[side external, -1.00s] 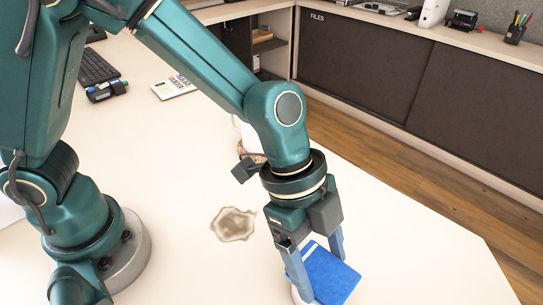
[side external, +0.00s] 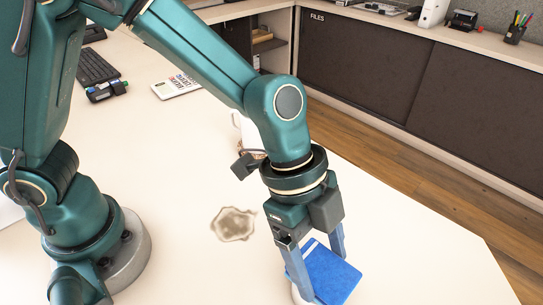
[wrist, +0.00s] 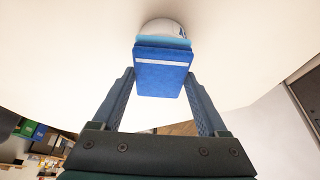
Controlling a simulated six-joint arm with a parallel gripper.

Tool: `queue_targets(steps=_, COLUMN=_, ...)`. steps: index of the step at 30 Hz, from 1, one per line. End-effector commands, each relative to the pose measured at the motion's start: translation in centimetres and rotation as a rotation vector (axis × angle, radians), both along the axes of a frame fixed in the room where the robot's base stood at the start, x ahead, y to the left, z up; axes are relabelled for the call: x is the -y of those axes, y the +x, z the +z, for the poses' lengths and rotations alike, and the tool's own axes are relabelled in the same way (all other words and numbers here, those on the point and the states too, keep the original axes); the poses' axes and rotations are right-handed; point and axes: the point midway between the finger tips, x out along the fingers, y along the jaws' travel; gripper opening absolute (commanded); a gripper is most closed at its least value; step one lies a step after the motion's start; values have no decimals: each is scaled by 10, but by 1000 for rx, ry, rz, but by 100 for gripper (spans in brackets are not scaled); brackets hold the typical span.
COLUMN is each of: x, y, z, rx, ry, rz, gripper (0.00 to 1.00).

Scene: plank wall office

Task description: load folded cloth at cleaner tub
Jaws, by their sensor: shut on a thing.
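The folded cloth (side external: 335,276) is a flat blue square with a pale stripe. My gripper (side external: 320,277) points down and is shut on it, one finger on either side. In the wrist view the cloth (wrist: 162,76) sits between my fingertips (wrist: 161,84). The cleaner tub (wrist: 164,27) is white with a light blue rim and shows just beyond the cloth. In the side view only a white sliver of the tub (side external: 297,297) shows under the cloth and finger. Whether the cloth touches the tub's rim, I cannot tell.
A brown stain (side external: 233,224) lies on the pale table left of my gripper. A white container (side external: 246,132) stands partly hidden behind my arm. A keyboard (side external: 97,66), a small dark device (side external: 106,91) and a booklet (side external: 176,87) lie farther back. The table's right side is clear.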

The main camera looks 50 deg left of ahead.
Motion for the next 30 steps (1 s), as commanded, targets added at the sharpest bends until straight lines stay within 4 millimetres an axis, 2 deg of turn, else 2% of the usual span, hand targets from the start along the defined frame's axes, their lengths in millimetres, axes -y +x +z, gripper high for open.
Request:
queue_targets(steps=21, x=0, y=1, z=56, rx=4, ry=-3, rz=2, gripper=32)
queue_targets(steps=30, x=0, y=1, z=63, rx=3, ry=0, rz=2, gripper=32)
